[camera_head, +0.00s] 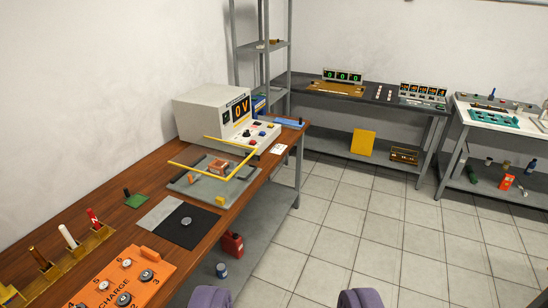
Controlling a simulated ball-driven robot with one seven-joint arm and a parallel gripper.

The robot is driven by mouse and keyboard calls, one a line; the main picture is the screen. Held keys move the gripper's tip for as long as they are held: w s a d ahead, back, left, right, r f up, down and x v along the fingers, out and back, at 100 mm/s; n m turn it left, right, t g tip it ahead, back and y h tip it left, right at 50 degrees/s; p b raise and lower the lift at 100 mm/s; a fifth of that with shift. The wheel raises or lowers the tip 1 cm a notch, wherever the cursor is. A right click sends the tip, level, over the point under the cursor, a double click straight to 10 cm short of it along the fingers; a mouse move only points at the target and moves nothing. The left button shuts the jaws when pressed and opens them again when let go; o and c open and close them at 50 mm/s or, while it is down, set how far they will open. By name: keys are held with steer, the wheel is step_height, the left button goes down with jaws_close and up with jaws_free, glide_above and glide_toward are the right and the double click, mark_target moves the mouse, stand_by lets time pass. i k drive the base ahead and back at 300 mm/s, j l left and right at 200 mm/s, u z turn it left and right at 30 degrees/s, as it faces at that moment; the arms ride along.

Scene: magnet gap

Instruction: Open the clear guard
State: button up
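The clear guard shows as a yellow-edged frame (197,171) over a grey plate (186,182) on the wooden bench, left of centre. Its clear panel is hard to make out, and I cannot tell its exact tilt. An orange-red block (219,166) shows within the frame's outline. A small yellow block (220,200) sits at the plate's near right corner. My gripper (285,298) shows as two purple fingertips at the bottom edge, wide apart with nothing between them. It appears well short of the guard, off the bench's right side.
A grey power unit reading 0V (212,112) stands behind the guard. The tiled floor (370,240) to the right is clear.

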mark_target(255, 150)
steer(key=i+j+z, duration=0.15)
steer(key=i+z, duration=0.2)
steer(key=i, duration=1)
steer(key=i+u, duration=0.3)
steer(key=i, duration=0.15)
steer(key=i+l+u, duration=0.15)
steer(key=i+u, duration=0.15)
steer(key=i, duration=0.15)
steer(key=i+u, duration=0.25)
steer(key=u, duration=0.15)
steer(key=i+j+u, duration=0.1)
steer(key=u, duration=0.3)
steer(key=i+l+u, duration=0.15)
steer(key=i+u, duration=0.25)
steer(key=k, duration=0.05)
